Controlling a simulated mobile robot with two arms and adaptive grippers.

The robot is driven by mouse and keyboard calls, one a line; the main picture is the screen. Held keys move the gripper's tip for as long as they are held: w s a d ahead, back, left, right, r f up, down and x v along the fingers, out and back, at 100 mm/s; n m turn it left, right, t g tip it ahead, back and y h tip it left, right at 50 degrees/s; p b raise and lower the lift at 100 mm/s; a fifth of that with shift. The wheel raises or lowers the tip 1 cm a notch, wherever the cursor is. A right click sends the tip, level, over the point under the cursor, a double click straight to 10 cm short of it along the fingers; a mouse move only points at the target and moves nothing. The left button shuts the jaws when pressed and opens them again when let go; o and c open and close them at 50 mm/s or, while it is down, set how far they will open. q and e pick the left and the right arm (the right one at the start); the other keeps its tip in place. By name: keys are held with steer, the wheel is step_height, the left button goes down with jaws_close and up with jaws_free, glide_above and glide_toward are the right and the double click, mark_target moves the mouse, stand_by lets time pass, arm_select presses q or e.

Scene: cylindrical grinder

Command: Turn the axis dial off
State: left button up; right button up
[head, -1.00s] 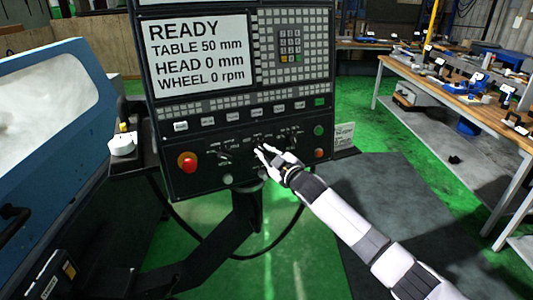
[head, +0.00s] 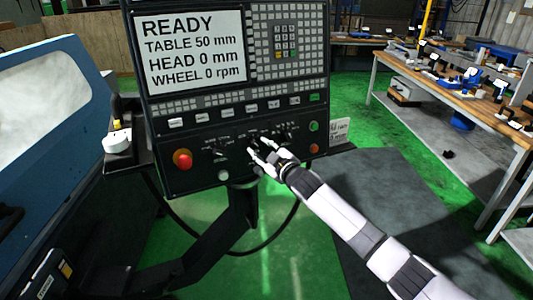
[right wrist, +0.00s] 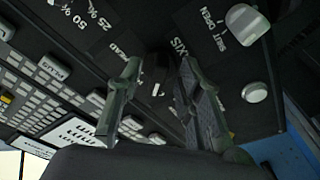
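The axis dial (right wrist: 156,75) is a dark knob with a white pointer mark on the black control panel (head: 205,182). In the right wrist view it sits between the two fingers of my right gripper (right wrist: 158,80), beside the printed words AXIS and HEAD. A gap seems to show between each finger and the knob, so the gripper looks open around it. In the head view my right gripper (head: 256,150) is at the middle of the lower panel and partly hides the dial. The exact pointer setting is hard to read. My left gripper is not in view.
The panel screen (head: 195,50) reads READY, table 50 mm, head 0 mm, wheel 0 rpm. A red stop button (head: 183,159) and another dial (head: 218,150) lie left of the gripper. Green (head: 313,127) and red (head: 314,148) buttons lie right. A workbench (head: 450,90) stands at right.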

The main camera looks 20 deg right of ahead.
steer(key=v, duration=1.2)
steer(key=s+d+f+m+g+h+b, duration=0.1)
steer(key=s+d+f+m+g, duration=0.3)
steer(key=f, duration=1.1)
steer(key=s+f+g+h+b, duration=0.15)
steer(key=s+f, duration=0.45)
steer(key=f, duration=0.9)
steer(key=s+d+f+m+g+h, duration=0.15)
steer(key=s+f, duration=0.35)
steer(key=f, duration=1)
steer(key=s+a+f+m+g+b, duration=0.1)
steer(key=s+f+g, duration=0.1)
steer(key=s+f, duration=0.7)
steer(key=s+a+f+m+g, duration=0.1)
steer(key=s+a+f+g, duration=0.15)
steer(key=s+f, duration=0.6)
steer(key=s+a+f+g, duration=0.2)
steer(key=s+f, duration=0.1)
steer(key=s, duration=0.9)
steer(key=s+a+f+g, duration=0.2)
steer(key=s+f, duration=0.1)
steer(key=s, duration=1)
steer(key=shift+s+a+f+m+g+b, duration=0.25)
steer(key=shift+s+m+g+b, duration=0.1)
steer(key=shift+b, duration=0.1)
